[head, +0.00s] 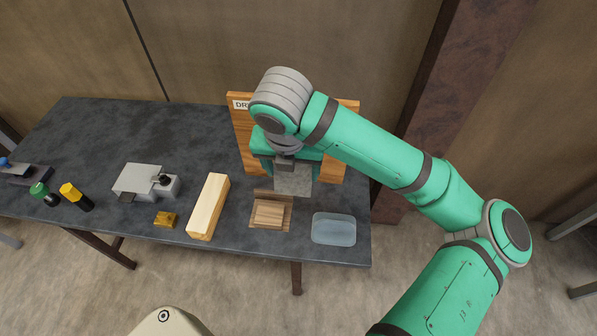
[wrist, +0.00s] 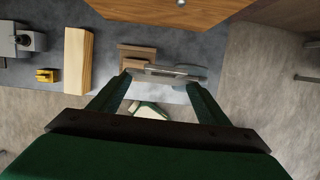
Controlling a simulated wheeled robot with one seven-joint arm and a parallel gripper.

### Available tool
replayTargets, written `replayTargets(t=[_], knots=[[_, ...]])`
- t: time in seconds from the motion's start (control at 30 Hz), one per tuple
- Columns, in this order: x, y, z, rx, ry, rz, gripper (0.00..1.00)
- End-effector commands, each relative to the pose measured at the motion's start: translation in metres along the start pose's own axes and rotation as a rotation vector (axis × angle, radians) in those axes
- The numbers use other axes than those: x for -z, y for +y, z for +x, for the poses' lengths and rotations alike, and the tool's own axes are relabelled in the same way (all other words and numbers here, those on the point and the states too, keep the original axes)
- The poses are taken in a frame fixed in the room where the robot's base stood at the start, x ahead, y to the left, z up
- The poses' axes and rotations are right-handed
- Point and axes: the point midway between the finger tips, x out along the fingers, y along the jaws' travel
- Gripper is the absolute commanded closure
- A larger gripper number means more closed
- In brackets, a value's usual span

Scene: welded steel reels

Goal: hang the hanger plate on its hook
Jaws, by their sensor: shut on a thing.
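My gripper (head: 286,164) is shut on the grey hanger plate (head: 293,183) and holds it in front of the upright wooden board (head: 240,135). In the wrist view the plate (wrist: 172,72) shows nearly edge-on between the two green fingers of my gripper (wrist: 160,82). A small silver stub, perhaps the hook (wrist: 181,3), sticks out of the board (wrist: 150,12) at the top edge of the wrist view. The plate and the board look apart there. In the head view my arm covers the middle of the board, and the hook is hidden. The board's label (head: 241,104) is partly covered.
On the dark table (head: 110,150) are a wooden block stand (head: 270,213), a translucent tray (head: 334,229), a long pale wood block (head: 208,206), a small brass block (head: 165,219) and a grey metal fixture (head: 140,180). Two dark-handled tools (head: 76,196) lie further left. A brown column (head: 465,90) rises behind my arm.

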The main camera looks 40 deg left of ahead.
Motion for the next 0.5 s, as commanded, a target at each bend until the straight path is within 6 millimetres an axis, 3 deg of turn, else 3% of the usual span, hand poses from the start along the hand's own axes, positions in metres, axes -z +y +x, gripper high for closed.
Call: replayTargets(t=[0.2, 0.5], knots=[[0.005, -0.009, 0.005, -0.008, -0.028, -0.031, 0.61], [-0.006, -0.009, 0.009, -0.008, -0.028, -0.030, 0.61]])
